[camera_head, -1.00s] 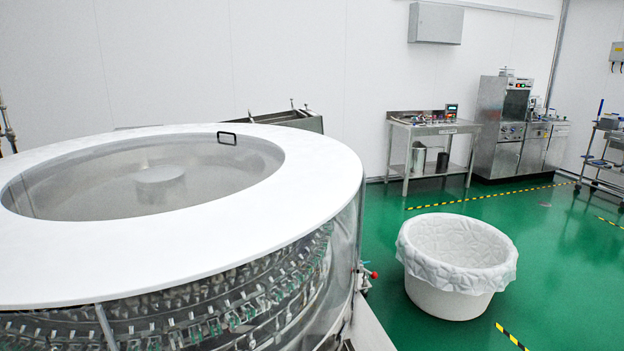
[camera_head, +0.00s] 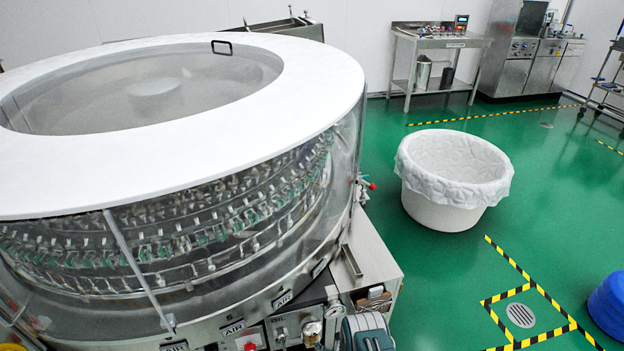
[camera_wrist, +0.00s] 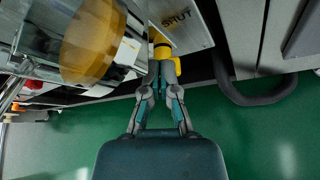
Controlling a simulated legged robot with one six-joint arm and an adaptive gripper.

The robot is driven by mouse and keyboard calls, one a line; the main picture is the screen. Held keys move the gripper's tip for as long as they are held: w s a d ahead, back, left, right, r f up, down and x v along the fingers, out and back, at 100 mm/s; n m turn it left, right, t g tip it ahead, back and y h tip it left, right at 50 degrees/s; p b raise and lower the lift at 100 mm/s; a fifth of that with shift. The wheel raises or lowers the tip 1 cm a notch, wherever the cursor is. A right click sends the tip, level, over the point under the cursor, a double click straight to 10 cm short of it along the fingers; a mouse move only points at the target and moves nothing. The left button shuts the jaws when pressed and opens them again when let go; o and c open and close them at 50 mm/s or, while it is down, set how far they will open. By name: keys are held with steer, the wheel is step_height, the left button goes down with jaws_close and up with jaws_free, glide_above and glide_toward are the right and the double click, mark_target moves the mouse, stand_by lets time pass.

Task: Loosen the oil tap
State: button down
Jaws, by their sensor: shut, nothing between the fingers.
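In the wrist view my gripper (camera_wrist: 162,72) points up the picture, its two grey and teal fingers drawn together at the tips. A yellow fitting with a bent handle-like part (camera_wrist: 163,48) is at the fingertips, beside a plate marked "SHUT" (camera_wrist: 178,20). It may be the oil tap; its body is partly hidden. The tips overlap it in the picture, and I cannot tell whether they touch. The head view shows the washer's front panel at the bottom, with a round gauge (camera_head: 335,311), but no clear view of the yellow fitting.
The large round washer (camera_head: 330,120) with a white top ring fills the left. A white lined tub (camera_head: 445,215) stands on the green floor to its right. In the wrist view a large yellow-brown disc (camera_wrist: 92,40) is left of the fingers and a dark hose (camera_wrist: 255,95) right.

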steer(key=shift+s+d, duration=0.25)
steer(key=shift+s, duration=0.55)
steer(key=shift+s+d, duration=0.2)
steer(key=shift+s, duration=0.65)
steer(key=shift+s+d, duration=0.25)
steer(key=shift+s, duration=0.55)
steer(key=w, duration=0.6)
steer(key=shift+a, duration=0.4)
steer(key=shift+s+a+f, duration=0.1)
steer(key=shift+a+f, duration=0.25)
steer(key=shift+f, duration=0.15)
steer(key=shift+a+r, duration=0.15)
steer(key=shift+a, duration=0.15)
steer(key=shift+r, duration=0.1)
steer(key=shift+d+r, duration=0.25)
